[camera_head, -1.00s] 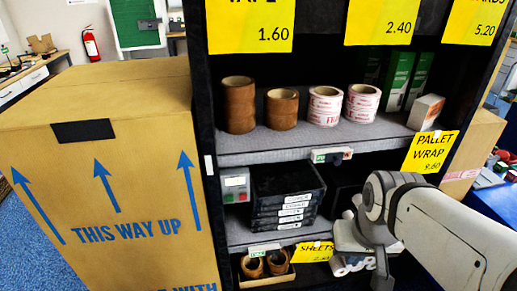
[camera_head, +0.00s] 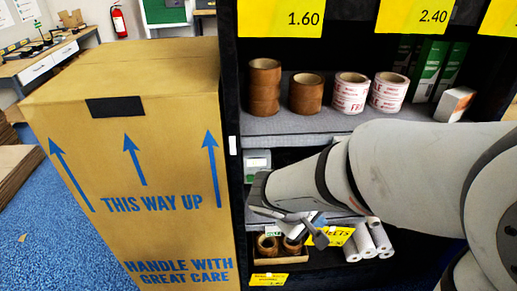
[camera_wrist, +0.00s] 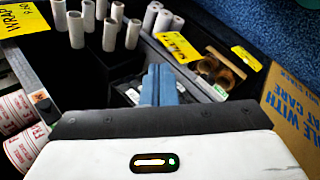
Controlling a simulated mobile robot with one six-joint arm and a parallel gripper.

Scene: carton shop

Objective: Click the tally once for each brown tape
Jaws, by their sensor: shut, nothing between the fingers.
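Brown tape stands in a taller stack (camera_head: 264,88) and a shorter stack (camera_head: 306,94) on the upper shelf. More brown tape lies in a low box, one roll at left (camera_head: 267,246) and one at right (camera_head: 292,246); these also show in the wrist view (camera_wrist: 208,66). My gripper (camera_wrist: 160,72) is shut and empty, in front of the shelves. Its fingers are blue-grey.
Red-and-white tape (camera_head: 351,92) stands beside the brown stacks. White rolls (camera_head: 378,237) lie on the low shelf and show in the wrist view (camera_wrist: 110,32). A large carton (camera_head: 150,180) stands close left of the shelving. Blue floor (camera_head: 60,245) is free further left.

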